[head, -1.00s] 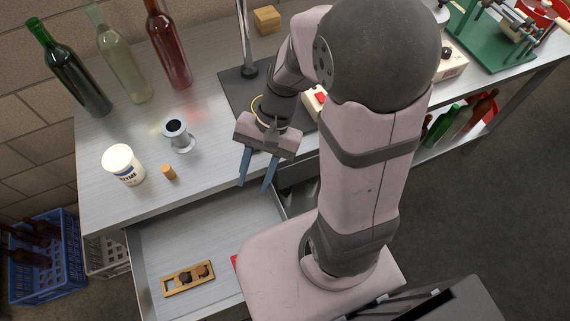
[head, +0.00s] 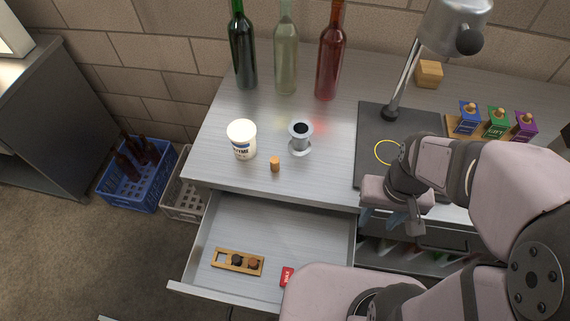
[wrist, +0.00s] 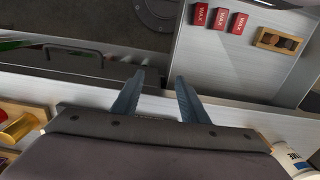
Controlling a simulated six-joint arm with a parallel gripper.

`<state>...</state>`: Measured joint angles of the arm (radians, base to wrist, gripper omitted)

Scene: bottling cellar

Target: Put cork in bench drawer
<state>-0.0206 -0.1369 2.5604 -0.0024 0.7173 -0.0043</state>
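The cork (head: 275,163) is a small tan cylinder standing on the bench top (head: 330,180) near its front edge. The bench drawer (head: 230,291) is pulled open below it. In the drawer are a wooden rack (head: 224,263) with dark stoppers and a red wax packet (head: 287,277). The wrist view shows several wax packets (wrist: 219,18) there. My gripper (head: 381,217) is at the bench's front edge, right of the cork and drawer. Its blue fingers point down, and in the wrist view they are apart (wrist: 160,77) with nothing between them. The cork is not visible in the wrist view.
A white tub (head: 242,142) and a metal spool-shaped piece (head: 301,141) stand near the cork. Three bottles (head: 286,50) stand behind. A dark mat (head: 385,125) with a lamp (head: 405,75) lies right. Crates (head: 140,180) sit on the floor left.

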